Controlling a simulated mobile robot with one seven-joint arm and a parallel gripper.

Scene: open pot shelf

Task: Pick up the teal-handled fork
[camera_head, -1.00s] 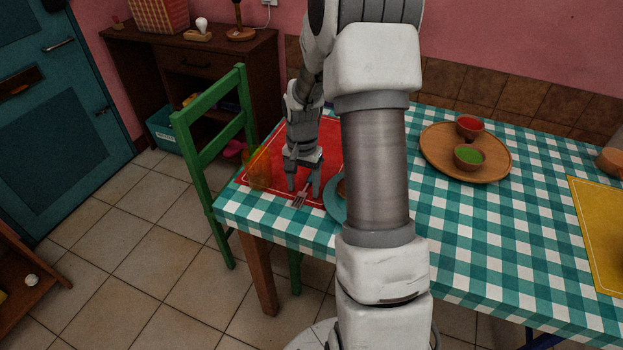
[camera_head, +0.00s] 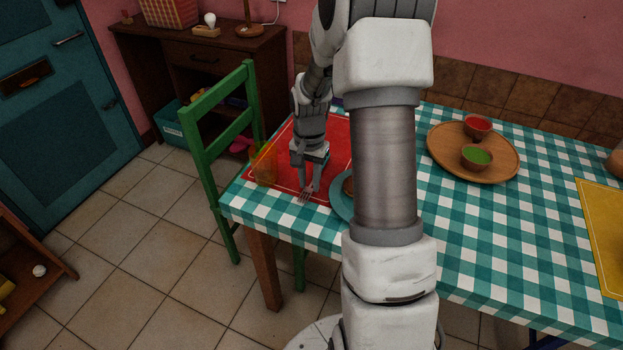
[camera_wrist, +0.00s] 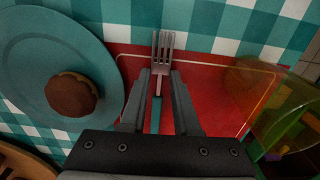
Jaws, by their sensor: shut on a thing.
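The fork (camera_wrist: 163,52) shows in the wrist view with its metal tines pointing up and away from my gripper. Its teal handle (camera_wrist: 155,118) runs back between my fingers. My gripper (camera_wrist: 159,75) is shut on the fork around the neck and upper handle. In the head view my gripper (camera_head: 308,187) is low over the front edge of the red placemat (camera_head: 335,140), and the fork's tines (camera_head: 305,196) show just below the fingertips. Whether the fork is touching the mat or raised is hard to tell.
A teal plate (camera_wrist: 40,50) with a round brown food item (camera_wrist: 71,95) lies close left of the fork in the wrist view. An orange-green translucent glass (camera_head: 264,163) stands on the other side. A green chair (camera_head: 215,110) stands at the table's left edge.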

